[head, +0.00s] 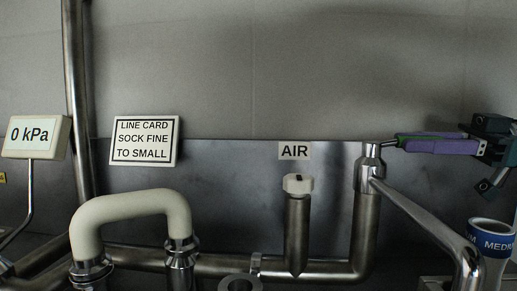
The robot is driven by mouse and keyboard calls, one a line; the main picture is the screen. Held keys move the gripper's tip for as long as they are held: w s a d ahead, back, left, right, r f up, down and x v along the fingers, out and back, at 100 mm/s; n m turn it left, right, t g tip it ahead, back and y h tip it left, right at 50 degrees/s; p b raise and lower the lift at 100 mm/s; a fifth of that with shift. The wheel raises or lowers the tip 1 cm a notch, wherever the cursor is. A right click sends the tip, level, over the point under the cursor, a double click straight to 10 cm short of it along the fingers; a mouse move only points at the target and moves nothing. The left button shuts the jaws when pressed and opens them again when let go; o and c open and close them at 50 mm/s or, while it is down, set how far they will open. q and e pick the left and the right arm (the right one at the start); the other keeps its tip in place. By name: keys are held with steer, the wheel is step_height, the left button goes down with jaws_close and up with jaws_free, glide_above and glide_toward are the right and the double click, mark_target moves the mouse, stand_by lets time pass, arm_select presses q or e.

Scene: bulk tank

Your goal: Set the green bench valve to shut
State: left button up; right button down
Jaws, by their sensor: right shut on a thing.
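The green bench valve is a metal valve body (369,160) on top of an upright pipe at the right of the head view. Its green lever (408,136) points right, nearly level, from a short metal stem, across the line of the upright pipe. My right gripper (432,144) comes in from the right with purple fingers shut on the green lever. The fingers hide much of the lever. My left gripper is out of view.
A metal spout (425,218) slopes down right from the valve, beside a blue-banded MEDIUM container (491,240). An AIR sign (294,151) is above a white-capped pipe (298,185). A cream hose (130,205), line card (144,140) and 0 kPa display (35,137) are left.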

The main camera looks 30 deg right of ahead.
steer(key=shift+f, duration=0.1)
stand_by(0.4)
steer(key=c, duration=0.8)
jaws_free()
steer(key=shift+s+d+b, duration=0.25)
steer(key=shift+d+b, duration=0.05)
steer(key=shift+d, duration=0.1)
steer(key=b+v, duration=0.6)
steer(key=b, duration=0.3)
steer(key=shift+s+d, duration=0.15)
steer(key=shift+s, duration=0.05)
